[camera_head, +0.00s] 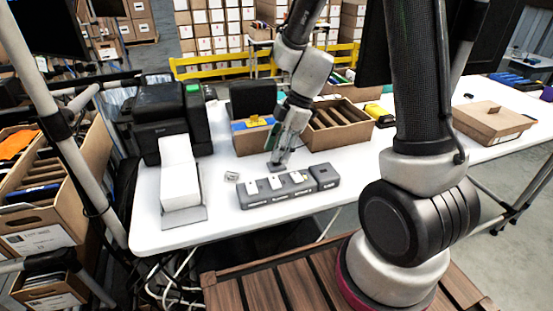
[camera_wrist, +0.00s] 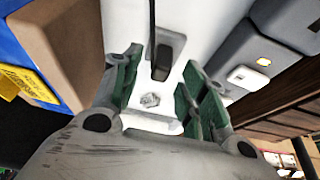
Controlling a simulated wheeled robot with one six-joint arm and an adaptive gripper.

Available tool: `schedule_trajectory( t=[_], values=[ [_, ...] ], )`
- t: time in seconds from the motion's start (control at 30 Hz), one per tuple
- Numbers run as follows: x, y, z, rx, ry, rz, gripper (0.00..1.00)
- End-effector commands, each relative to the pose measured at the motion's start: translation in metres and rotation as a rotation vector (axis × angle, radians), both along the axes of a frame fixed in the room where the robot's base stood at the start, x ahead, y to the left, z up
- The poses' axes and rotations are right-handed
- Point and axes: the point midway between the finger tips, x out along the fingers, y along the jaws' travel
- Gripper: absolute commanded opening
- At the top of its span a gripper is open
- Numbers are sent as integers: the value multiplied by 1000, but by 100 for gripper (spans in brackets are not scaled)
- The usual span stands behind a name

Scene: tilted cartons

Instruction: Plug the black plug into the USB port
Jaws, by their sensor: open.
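In the head view my gripper (camera_head: 281,152) points down low over the table, just behind a grey socket block (camera_head: 325,178). Several white pieces sit on the block, which also shows at the upper right of the wrist view (camera_wrist: 222,62). I cannot make out the USB port itself.
A small silver piece (camera_head: 231,177) lies left of the block. A black printer (camera_head: 170,115) with a white sheet (camera_head: 181,175) stands at the left. Cardboard boxes (camera_head: 338,136) stand behind my gripper.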

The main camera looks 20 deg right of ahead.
Motion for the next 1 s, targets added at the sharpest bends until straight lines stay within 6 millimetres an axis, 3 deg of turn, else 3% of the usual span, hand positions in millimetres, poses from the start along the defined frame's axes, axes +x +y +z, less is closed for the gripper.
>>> schedule_trajectory(
  t=[0.17, 0.5, 0.73, 1.0],
  values=[
    [0, 6, -15, 0, 1, -1, 43],
    [0, 6, -16, 0, 0, -1, 43],
    [0, 6, -15, 0, 0, -1, 1],
    [0, 6, -15, 0, -1, -1, 1]
  ],
)
